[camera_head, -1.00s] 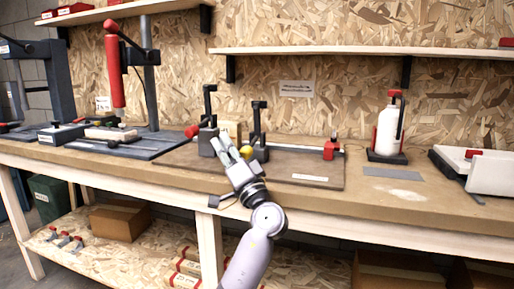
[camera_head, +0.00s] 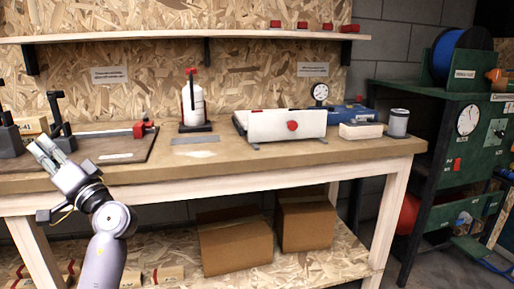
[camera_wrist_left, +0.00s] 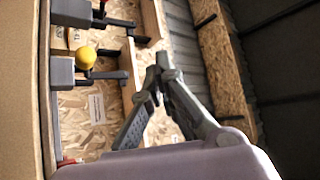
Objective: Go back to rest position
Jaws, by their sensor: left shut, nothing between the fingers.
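My left gripper (camera_head: 46,150) is at the left of the head view, in front of the black upright clamps (camera_head: 59,118) on the workbench (camera_head: 230,162). Its fingers are together with nothing between them. In the left wrist view the fingers (camera_wrist_left: 160,68) meet at their tips, apart from the clamps, and a yellow ball (camera_wrist_left: 86,58) shows beside a grey clamp block. My right gripper is in neither view.
A white bottle (camera_head: 193,104) stands on the bench, with a white box-shaped fixture (camera_head: 287,126) to its right. A green machine cabinet (camera_head: 437,150) stands beyond the bench's right end. Cardboard boxes (camera_head: 236,247) sit on the lower shelf. A wall shelf (camera_head: 150,35) runs above.

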